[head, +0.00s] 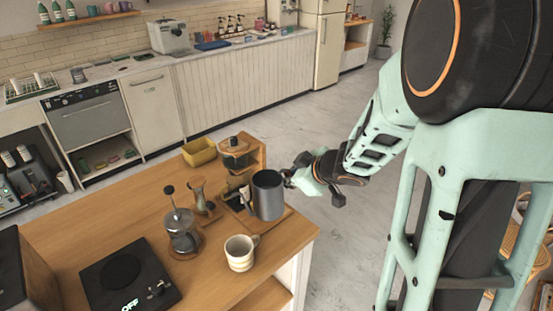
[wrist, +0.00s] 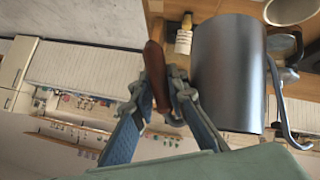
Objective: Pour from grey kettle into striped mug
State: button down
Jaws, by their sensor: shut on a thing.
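The grey kettle (head: 268,196) is an upright, open-topped cylinder over the wooden board near the cart's right edge. I cannot tell whether its base touches the board. My gripper (head: 289,178) is at its right side. In the wrist view, my gripper (wrist: 160,92) is shut on the kettle's brown handle (wrist: 153,65), with the grey body (wrist: 228,75) beside it and the thin spout (wrist: 283,110) on the far side. The cream striped mug (head: 239,254) stands upright on the cart in front of and left of the kettle. Its inside bottom is hard to make out.
A French press (head: 183,235), a glass carafe (head: 202,200) and a wooden dripper stand (head: 238,152) crowd the kettle's left and back. A yellow bin (head: 199,153) sits behind. A black hot plate (head: 130,276) reading OFF lies at front left. Bare wood surrounds the mug's front.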

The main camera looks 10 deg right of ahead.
jog(key=w+d+f+n+b, duration=0.1)
jog(key=w+f+b, duration=0.1)
jog(key=f, duration=0.6)
jog(key=shift+w+d, duration=0.4)
jog(key=shift+w, duration=0.35)
jog(key=shift+n+b, duration=0.3)
jog(key=shift+b, duration=0.35)
jog(key=t+h+b, duration=0.1)
jog(key=b, duration=0.3)
jog(key=shift+b, duration=0.3)
jog(key=shift+r+n+b, duration=0.1)
jog(key=shift+n+b, duration=0.2)
jog(key=shift+b, duration=0.4)
jog(key=shift+r+b, duration=0.15)
jog(key=shift+b, duration=0.2)
jog(key=shift+s+a+r+t+h, duration=0.1)
jog(key=shift+s+r+t+h, duration=0.05)
jog(key=shift+r+t+h, duration=0.2)
jog(key=shift+r+b, duration=0.1)
jog(key=shift+b, duration=0.55)
jog(key=shift+r+n, duration=0.3)
